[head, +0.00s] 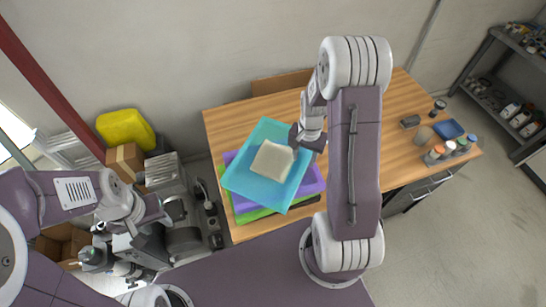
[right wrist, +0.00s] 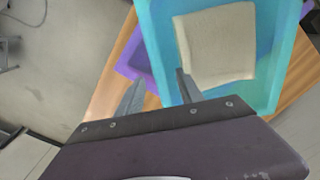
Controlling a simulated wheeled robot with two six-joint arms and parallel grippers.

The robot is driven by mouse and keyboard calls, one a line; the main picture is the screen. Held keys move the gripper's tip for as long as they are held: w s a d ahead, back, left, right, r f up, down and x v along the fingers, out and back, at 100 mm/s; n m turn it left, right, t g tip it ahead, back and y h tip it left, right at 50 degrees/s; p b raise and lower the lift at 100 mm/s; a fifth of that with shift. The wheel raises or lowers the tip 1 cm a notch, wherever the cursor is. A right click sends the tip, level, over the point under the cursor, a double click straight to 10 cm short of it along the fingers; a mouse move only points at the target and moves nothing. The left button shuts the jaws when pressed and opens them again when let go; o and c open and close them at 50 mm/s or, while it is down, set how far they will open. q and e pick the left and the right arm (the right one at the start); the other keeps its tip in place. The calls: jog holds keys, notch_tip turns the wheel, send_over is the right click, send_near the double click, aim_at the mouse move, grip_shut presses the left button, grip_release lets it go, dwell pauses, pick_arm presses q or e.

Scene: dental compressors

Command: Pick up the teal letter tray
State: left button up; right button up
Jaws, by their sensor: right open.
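The teal letter tray (head: 245,185) lies on top of a stack on the wooden table, turned askew to the trays below. A beige, cloth-like block (head: 272,161) rests in it. My right gripper (head: 303,146) is at the tray's right edge. In the right wrist view its two fingers (right wrist: 158,92) are apart, and the rim of the teal tray (right wrist: 152,45) appears between them. I cannot tell whether they touch it. My left gripper (head: 158,212) is over the machinery left of the table, its fingers unclear.
A purple tray (head: 312,180) and a green tray (head: 256,215) lie under the teal one. Several small jars, a blue tray (head: 448,129) and a dark box (head: 410,121) are on the table's right. A yellow bin (head: 126,129) and a cardboard box (head: 124,160) stand left.

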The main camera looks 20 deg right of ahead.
aim_at(303, 165)
jog(key=shift+w+a+f, duration=0.1)
jog(key=shift+w+f, duration=0.1)
jog(key=shift+f, duration=0.2)
jog(key=f, duration=0.1)
jog(key=f+p, duration=0.1)
jog(key=f, duration=0.1)
jog(key=f+p, duration=0.1)
jog(key=shift+s+d+f, duration=0.25)
jog(key=shift+s+f, duration=0.05)
jog(key=shift+s, duration=0.05)
jog(key=shift+w+f, duration=0.2)
jog(key=shift+a, duration=0.1)
jog(key=c, duration=0.7)
jog(key=shift+s+r, duration=0.1)
jog(key=shift+s, duration=0.05)
grip_shut()
